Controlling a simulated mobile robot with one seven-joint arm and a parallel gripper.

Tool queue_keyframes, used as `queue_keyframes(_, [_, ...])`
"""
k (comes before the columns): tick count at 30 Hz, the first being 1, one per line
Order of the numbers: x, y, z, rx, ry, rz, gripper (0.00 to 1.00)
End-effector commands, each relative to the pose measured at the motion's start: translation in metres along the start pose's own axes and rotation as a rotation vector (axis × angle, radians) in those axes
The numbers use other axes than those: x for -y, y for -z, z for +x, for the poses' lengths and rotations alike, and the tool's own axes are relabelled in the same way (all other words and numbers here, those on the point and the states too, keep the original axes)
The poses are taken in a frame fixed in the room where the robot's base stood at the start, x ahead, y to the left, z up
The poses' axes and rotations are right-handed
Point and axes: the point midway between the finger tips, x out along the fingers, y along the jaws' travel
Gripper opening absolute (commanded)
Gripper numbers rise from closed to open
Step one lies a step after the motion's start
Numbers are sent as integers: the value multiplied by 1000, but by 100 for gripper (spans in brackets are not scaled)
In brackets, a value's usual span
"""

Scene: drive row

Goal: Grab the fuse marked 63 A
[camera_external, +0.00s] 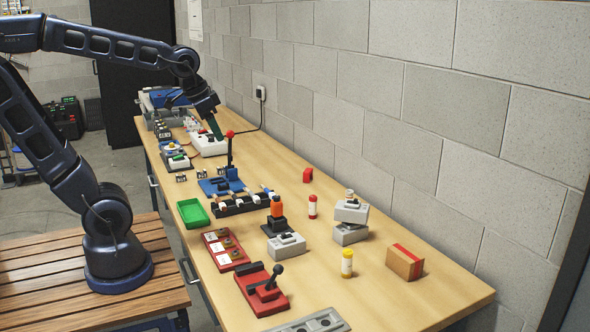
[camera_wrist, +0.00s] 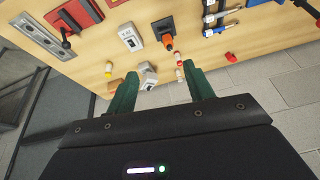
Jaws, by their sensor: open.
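A fuse with red ends and a pale middle (camera_external: 312,207) stands on the bench between the orange-topped device and the wall. It also shows in the wrist view (camera_wrist: 180,66), toward the right fingertip. A fuse with yellow ends (camera_external: 347,263) stands nearer the bench's front end, and in the wrist view it is at left (camera_wrist: 108,68). Several pale pieces with coloured ends sit in a black rack (camera_external: 225,210). No 63 A marking is readable. My gripper (camera_external: 217,130) is open and empty, above the far part of the bench. Its green fingers show in the wrist view (camera_wrist: 163,85).
An orange-topped device (camera_external: 277,210), stacked grey boxes (camera_external: 351,211) and a red-striped carton (camera_external: 404,262) stand around the fuses. Levers with red (camera_external: 231,152) and black (camera_external: 276,270) handles rise from the bench. The block wall borders the bench's right side.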

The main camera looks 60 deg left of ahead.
Motion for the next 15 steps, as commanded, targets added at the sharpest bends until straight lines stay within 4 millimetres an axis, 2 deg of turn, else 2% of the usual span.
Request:
queue_keyframes(3, [3,31,14,12,2,32,52])
queue_keyframes(8, [6,71,34,20,1,78,52])
queue_keyframes(15, [11,129,74,29,-13,147,52])
